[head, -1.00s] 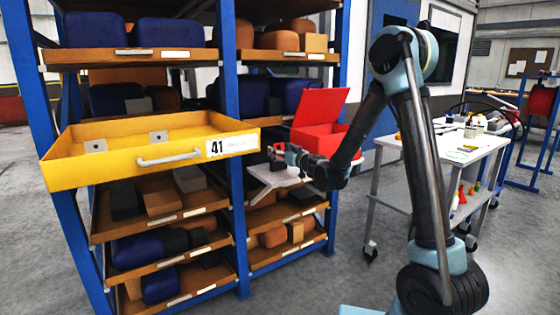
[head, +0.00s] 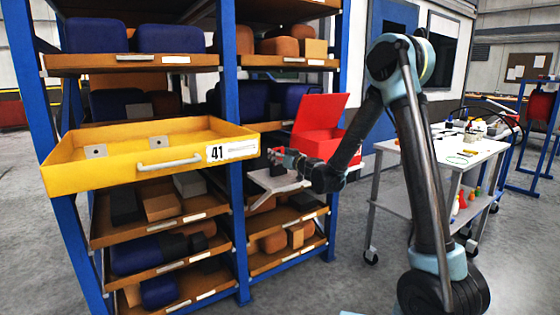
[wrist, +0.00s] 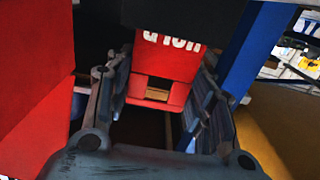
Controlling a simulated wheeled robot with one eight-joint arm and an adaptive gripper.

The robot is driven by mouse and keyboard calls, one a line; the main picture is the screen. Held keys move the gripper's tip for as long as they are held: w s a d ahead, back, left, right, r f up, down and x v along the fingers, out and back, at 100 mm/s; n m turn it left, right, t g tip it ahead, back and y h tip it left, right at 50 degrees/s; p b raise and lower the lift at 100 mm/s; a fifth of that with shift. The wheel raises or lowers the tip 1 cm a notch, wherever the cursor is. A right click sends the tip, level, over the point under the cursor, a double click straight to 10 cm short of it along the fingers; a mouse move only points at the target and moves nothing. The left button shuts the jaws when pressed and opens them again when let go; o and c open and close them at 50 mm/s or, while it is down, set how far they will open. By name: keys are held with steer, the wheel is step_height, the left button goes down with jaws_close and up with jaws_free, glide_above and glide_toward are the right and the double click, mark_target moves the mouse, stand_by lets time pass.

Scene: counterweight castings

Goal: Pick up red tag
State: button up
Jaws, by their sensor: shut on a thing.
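The red tag (wrist: 168,62) shows in the wrist view between my fingers, with white upside-down lettering cut off at its top and a slot in its lower part. My gripper (wrist: 163,75) is shut on the tag, with one finger at each side. In the head view my gripper (head: 277,157) is in front of the rack, just right of the yellow drawer; a small bit of red shows at its tip, too small to make out well.
The yellow drawer (head: 95,178), marked 41, stands pulled out to the left. An open red box (head: 322,140) is right behind my gripper. A light grey shelf (head: 283,184) lies below it. A blue rack post (head: 230,90) is close by. A white cart (head: 450,160) stands at right.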

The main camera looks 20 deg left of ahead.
step_height(320, 180, up, 10)
steer(key=shift+f, duration=0.2)
stand_by(0.7)
